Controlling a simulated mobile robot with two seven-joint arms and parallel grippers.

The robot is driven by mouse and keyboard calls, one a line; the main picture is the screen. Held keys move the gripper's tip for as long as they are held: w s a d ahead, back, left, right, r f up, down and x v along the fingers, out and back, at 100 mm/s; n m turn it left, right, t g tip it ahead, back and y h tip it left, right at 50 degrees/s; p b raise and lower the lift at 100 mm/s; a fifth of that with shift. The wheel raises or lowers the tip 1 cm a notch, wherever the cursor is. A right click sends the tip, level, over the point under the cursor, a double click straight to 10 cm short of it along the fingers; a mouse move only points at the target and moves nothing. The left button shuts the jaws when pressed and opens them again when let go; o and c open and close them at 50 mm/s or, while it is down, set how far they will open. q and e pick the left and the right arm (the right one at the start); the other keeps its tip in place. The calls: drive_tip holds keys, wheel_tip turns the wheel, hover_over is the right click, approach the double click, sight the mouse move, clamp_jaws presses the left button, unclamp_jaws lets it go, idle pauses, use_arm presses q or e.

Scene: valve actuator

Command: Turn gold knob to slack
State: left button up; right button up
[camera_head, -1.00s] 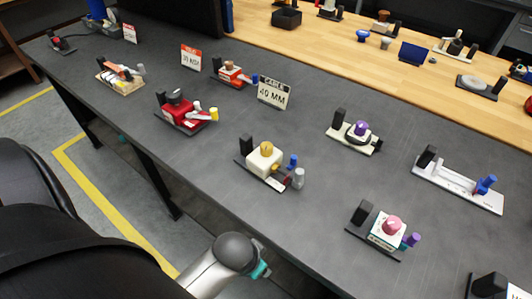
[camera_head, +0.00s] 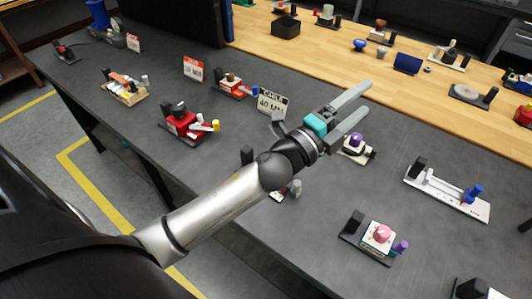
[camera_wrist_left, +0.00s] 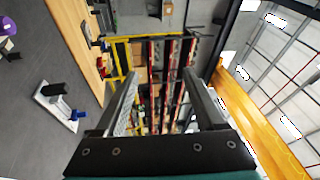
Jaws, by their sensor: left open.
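The device that carried the gold knob in the earlier head view is mostly hidden behind my left arm. Only its black post (camera_head: 247,155) and a grey peg (camera_head: 296,187) show beside the arm; the gold knob itself is hidden. My left gripper (camera_head: 366,99) is open and empty, raised above the table with its fingers pointing to the upper right. Its open fingers also show in the left wrist view (camera_wrist_left: 163,88), with nothing between them. My right gripper is in neither view.
The dark table (camera_head: 330,215) holds several similar devices: a red one (camera_head: 185,124), a purple-knobbed one (camera_head: 355,148) partly behind my gripper, a pink-knobbed one (camera_head: 378,236), and a long white one (camera_head: 445,188).

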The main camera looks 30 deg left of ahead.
use_arm(q)
drive_tip(key=s+d+r+m+g+h, duration=0.2)
drive_tip(key=d+m+g+h, duration=0.65)
drive_tip(key=m, duration=0.75)
wheel_tip(320, 180, down, 6)
drive_tip(key=s+a+m+g+y+p, duration=0.1)
drive_tip(key=a+m+g+y, duration=0.15)
drive_tip(key=m+g, duration=0.5)
drive_tip(key=a+f+m+g+y+p, duration=0.1)
drive_tip(key=a+f+m+g+y, duration=0.1)
drive_tip(key=a+y, duration=0.75)
drive_tip(key=a+f+m+g+y, duration=0.1)
drive_tip(key=a+f+m+y, duration=0.2)
drive_tip(key=a, duration=1.2)
drive_tip(key=shift+n+y, duration=0.25)
drive_tip(key=shift+y, duration=0.2)
drive_tip(key=f, duration=0.9)
drive_tip(key=s+f, duration=0.1)
drive_tip(key=f, duration=0.3)
drive_tip(key=shift+d+f+p, duration=0.25)
drive_tip(key=shift+f+p, duration=0.05)
drive_tip(key=shift+p, duration=0.05)
drive_tip(key=shift+w, duration=0.1)
clamp_jaws()
